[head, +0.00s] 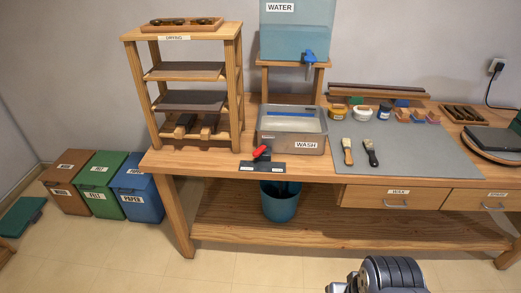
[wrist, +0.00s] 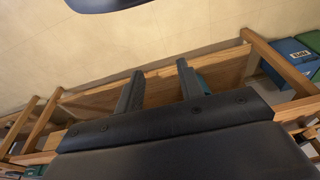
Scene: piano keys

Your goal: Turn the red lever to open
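The red lever (head: 261,152) stands at the front edge of the bench, just in front of the wash basin. It is tilted on a dark plate (head: 262,167) with small white labels that I cannot read. I cannot make out the lever in the wrist view. My gripper (wrist: 159,68) shows in the wrist view with its two dark fingers apart and nothing between them. It is away from the lever, with the bench's wooden frame and the floor beyond it. The head view shows part of my arm at the bottom, but not the fingertips clearly.
The wash basin (head: 292,136) sits behind the lever, below the water tank (head: 297,38). A drying rack (head: 237,95) stands to the left. A teal bucket (head: 281,205) is under the lever. Brushes (head: 370,152) lie on the grey mat (head: 420,160). Floor before the bench is clear.

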